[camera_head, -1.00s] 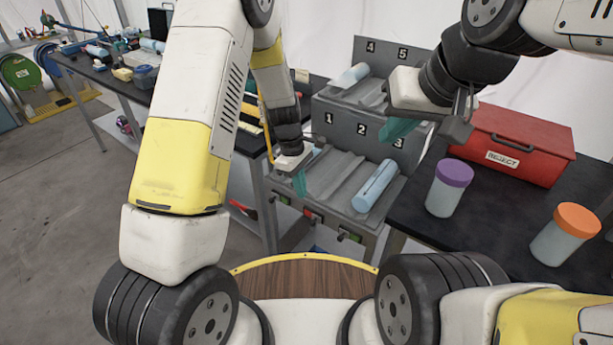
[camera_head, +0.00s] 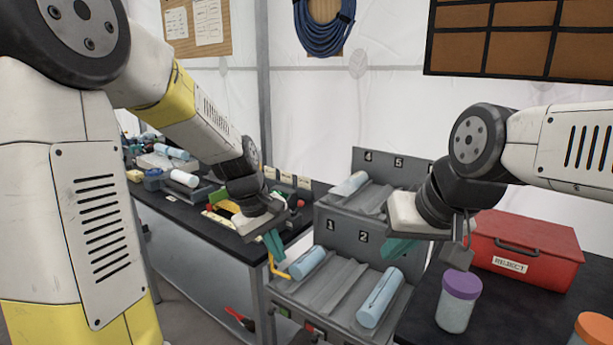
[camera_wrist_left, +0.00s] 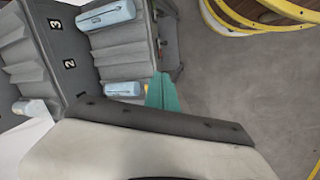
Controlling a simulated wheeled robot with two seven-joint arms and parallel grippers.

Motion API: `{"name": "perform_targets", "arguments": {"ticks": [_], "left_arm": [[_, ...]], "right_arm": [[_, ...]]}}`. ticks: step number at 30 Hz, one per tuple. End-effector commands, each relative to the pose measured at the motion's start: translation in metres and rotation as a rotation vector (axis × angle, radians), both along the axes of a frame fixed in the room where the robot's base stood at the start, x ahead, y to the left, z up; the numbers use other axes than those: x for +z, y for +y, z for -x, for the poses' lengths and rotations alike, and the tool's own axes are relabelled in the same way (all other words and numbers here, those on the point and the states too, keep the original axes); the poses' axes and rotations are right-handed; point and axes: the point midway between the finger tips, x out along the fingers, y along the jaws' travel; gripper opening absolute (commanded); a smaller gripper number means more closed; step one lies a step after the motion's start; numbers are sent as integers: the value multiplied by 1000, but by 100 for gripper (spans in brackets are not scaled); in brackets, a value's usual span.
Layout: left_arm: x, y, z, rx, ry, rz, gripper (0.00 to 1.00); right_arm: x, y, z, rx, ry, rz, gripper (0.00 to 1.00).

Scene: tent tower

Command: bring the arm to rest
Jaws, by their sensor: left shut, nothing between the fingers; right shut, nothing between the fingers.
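My left gripper (camera_head: 274,246) is in the middle of the head view, above the front left of the numbered grey rack (camera_head: 322,291). Its teal fingers are shut and hold nothing. In the left wrist view its teal fingertips (camera_wrist_left: 163,93) show beside the rack. My right gripper (camera_head: 400,248) is shut and empty, over the right side of the rack, in front of the slot 3 label area. Light blue cylinders lie in slot 1 (camera_head: 308,262), in slot 3 (camera_head: 381,298) and in upper slot 4 (camera_head: 350,183).
A red REJECT box (camera_head: 525,250) and a purple-lidded jar (camera_head: 458,302) stand on the black table at right. An orange-lidded jar (camera_head: 594,328) is at the lower right edge. A cluttered black workbench (camera_head: 183,215) stands at left.

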Motion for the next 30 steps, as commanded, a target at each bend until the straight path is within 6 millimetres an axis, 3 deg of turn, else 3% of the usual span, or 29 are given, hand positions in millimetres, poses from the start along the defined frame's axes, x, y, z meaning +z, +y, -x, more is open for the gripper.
{"name": "perform_targets", "arguments": {"ticks": [1,6,12,19,30], "left_arm": [[21,8,12,-42,-54,-2,0],[70,34,56,-203,-216,-49,0],[104,59,111,-375,-390,-155,0],[115,74,149,-490,-495,-261,0],[116,75,154,-508,-508,-279,0]], "right_arm": [[0,0,0,0,0,0,0],[0,0,0,0,0,0,0],[0,0,0,0,0,0,0],[0,0,0,0,0,0,0],[0,0,0,0,0,0,0]]}}
